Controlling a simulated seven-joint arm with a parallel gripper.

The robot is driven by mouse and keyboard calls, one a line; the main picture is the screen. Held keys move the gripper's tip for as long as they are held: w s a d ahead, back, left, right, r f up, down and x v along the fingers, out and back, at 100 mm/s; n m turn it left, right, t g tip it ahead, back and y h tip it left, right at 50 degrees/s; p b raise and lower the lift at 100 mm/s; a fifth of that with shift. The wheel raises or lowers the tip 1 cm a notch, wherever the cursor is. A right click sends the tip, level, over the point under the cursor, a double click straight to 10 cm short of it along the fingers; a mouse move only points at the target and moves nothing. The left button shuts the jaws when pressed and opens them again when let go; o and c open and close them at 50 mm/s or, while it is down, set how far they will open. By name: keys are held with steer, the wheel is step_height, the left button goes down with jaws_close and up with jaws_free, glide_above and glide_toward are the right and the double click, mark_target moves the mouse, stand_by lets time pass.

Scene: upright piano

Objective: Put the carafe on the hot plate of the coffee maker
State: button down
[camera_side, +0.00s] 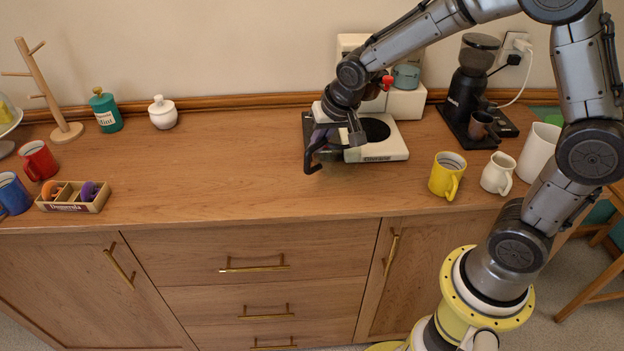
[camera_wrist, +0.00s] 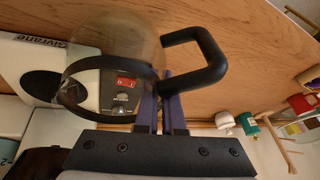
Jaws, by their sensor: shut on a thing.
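The carafe (camera_wrist: 118,40) has a clear glass body, a dark band and a black loop handle. My gripper (camera_wrist: 158,102) is shut on it at the handle side, with purple fingers. In the side view, my gripper (camera_side: 322,136) is at the left of the coffee maker (camera_side: 405,103), and the carafe's black handle (camera_side: 312,160) points to the front left. The glass is hard to make out there. The black round hot plate (camera_side: 377,129) on the white base is bare. The hot plate also shows in the wrist view (camera_wrist: 40,85), beside the carafe. Any gap under the carafe cannot be told.
A dark panel with a red display (camera_wrist: 125,82) shows through the glass. A yellow mug (camera_side: 446,176), white jug (camera_side: 497,174) and black grinder (camera_side: 468,88) stand to the right. A white lidded jar (camera_side: 162,113) stands at the back left. The counter's middle is clear.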

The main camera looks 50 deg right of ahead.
steer(key=w+n, duration=0.1)
steer(key=w+r+n, duration=0.1)
steer(key=w+y, duration=0.1)
steer(key=shift+w+a+r+n, duration=0.25)
steer(key=shift+w+r+n, duration=0.05)
steer(key=shift+w+n, duration=0.1)
steer(key=shift+s, duration=0.15)
